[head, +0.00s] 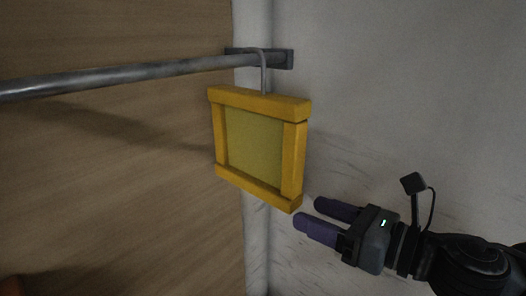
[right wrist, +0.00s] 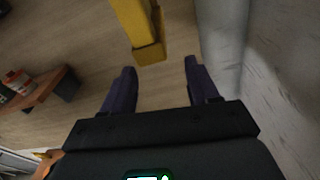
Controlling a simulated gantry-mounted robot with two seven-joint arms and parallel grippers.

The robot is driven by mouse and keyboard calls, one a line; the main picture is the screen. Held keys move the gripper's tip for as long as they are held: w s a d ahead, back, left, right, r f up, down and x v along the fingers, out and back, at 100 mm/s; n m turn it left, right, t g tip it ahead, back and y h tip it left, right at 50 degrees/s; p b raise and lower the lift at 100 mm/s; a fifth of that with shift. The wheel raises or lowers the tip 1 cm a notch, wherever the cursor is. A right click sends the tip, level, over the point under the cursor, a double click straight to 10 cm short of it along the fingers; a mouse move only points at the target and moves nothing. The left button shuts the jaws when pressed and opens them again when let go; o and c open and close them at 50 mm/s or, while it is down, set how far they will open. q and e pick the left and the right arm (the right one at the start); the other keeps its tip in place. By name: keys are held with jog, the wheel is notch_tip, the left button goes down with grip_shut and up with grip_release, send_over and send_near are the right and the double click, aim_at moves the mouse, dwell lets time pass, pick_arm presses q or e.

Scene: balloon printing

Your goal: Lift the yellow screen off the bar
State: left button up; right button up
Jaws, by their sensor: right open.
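The yellow screen (head: 255,145) is a square frame with a mesh panel. It hangs by a grey hook (head: 264,70) from the metal bar (head: 150,72), near the bar's right end. My right gripper (head: 307,215) is open and empty, just below and right of the screen's lower right corner. In the right wrist view, a lower part of the screen's frame (right wrist: 143,35) shows beyond and between the open fingers (right wrist: 157,78), apart from them. My left gripper is not in view.
The bar ends at a dark bracket (head: 284,58) on the wall. A grey-white wall (head: 410,90) stands close on the right, and a wood-brown surface (head: 120,190) lies behind the bar. The right wrist view shows a wooden shelf (right wrist: 40,92) with small containers at left.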

aim_at(299, 173)
jog(key=shift+n+t, duration=0.5)
jog(key=shift+n, duration=0.1)
jog(key=r, duration=0.2)
jog(key=s+r, duration=0.2)
jog(key=r, duration=0.1)
jog(key=shift+d+r+b, duration=0.35)
jog(key=w+a, duration=0.1)
jog(key=a+r+p, duration=0.1)
jog(key=w+a, duration=0.1)
jog(key=shift+w+a+r+p, duration=0.15)
jog(key=shift+w+a+p, duration=0.2)
jog(key=shift+w+a, duration=0.3)
jog(key=shift+a, duration=0.05)
jog(key=p+x, duration=0.3)
jog(key=x, duration=0.1)
jog(key=shift+w+a+r, duration=0.1)
jog(key=shift+w+a, duration=0.05)
jog(key=shift+w, duration=0.05)
jog(key=shift+w+a, duration=0.2)
jog(key=shift+a, duration=0.05)
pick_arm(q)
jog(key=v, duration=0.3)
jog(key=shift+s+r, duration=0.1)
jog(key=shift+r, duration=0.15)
pick_arm(e)
grip_shut()
